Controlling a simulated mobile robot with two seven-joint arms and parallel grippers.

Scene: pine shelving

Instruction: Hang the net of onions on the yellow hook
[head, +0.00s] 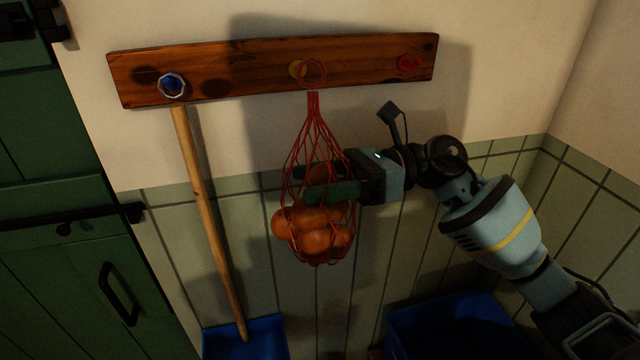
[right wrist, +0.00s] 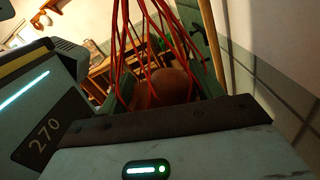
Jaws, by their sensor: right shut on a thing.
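The net of onions (head: 316,222) is a red mesh bag with several orange-brown onions, hanging upright with a red ring (head: 313,73) at its top. The ring overlaps the yellow hook (head: 296,69) in the head view; I cannot tell whether it is around the hook or in front of it. My right gripper (head: 312,182) is shut on the net around its upper onions, coming in from the right. In the right wrist view, red strands and an onion (right wrist: 160,90) show between the fingers. My left gripper is not in view.
A wooden rail (head: 230,70) on the wall carries the hooks. A blue hook (head: 172,85) at left holds a long-handled dustpan (head: 245,338). A red hook (head: 409,62) at right is empty. A blue crate (head: 450,325) stands below right; a green door (head: 90,230) is at left.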

